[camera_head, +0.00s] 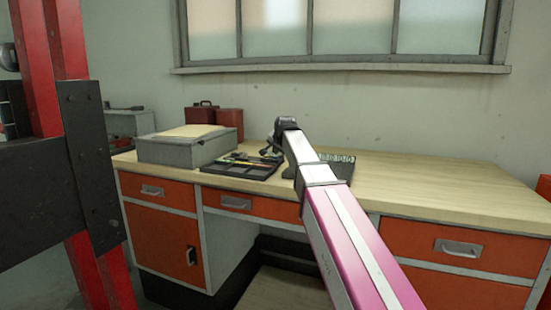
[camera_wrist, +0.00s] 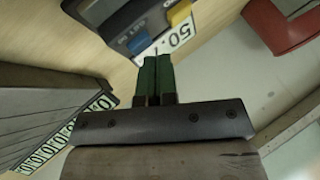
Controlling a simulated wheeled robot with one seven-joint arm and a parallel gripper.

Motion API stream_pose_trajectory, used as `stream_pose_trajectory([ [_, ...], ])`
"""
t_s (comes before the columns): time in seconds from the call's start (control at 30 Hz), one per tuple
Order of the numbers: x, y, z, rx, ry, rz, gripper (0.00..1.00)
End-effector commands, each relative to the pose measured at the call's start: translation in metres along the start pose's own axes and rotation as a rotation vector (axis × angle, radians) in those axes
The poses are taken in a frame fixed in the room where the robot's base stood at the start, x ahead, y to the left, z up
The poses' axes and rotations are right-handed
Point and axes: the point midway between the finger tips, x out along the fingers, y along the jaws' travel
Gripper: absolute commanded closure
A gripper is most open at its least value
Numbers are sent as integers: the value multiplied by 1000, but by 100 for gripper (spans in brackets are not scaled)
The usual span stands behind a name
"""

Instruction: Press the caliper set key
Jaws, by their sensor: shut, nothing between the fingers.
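In the wrist view, a dark device (camera_wrist: 122,24) that looks like the caliper lies across the top, partly cut off by the frame. It has a pale display (camera_wrist: 95,10), a blue key (camera_wrist: 138,43) and a yellow key (camera_wrist: 180,12). I cannot read which is the set key. My gripper (camera_wrist: 156,58) is shut, its two green fingers together and empty. The fingertips overlap the device's near edge, between the blue key and a white "50" label (camera_wrist: 180,34); contact cannot be told. In the head view my gripper (camera_head: 272,147) is over the workbench, and the caliper cannot be made out.
The workbench (camera_head: 440,190) holds a black tool tray (camera_head: 245,171), a grey box (camera_head: 185,150) and red cases (camera_head: 229,124). A numbered strip (camera_wrist: 62,135) and red object (camera_wrist: 280,28) flank the gripper. A red-and-black frame (camera_head: 85,170) stands left. The bench's right side is clear.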

Motion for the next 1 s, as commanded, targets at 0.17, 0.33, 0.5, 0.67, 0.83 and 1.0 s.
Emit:
stream_pose_trajectory([
  [0.17,1,1,1,0,0,0,100],
  [0.33,3,2,2,0,0,0,100],
  [0.5,4,3,3,0,0,0,100],
  [0.67,5,4,4,0,0,0,100],
  [0.83,6,4,4,0,0,0,100],
  [1.0,6,4,4,0,0,0,100],
])
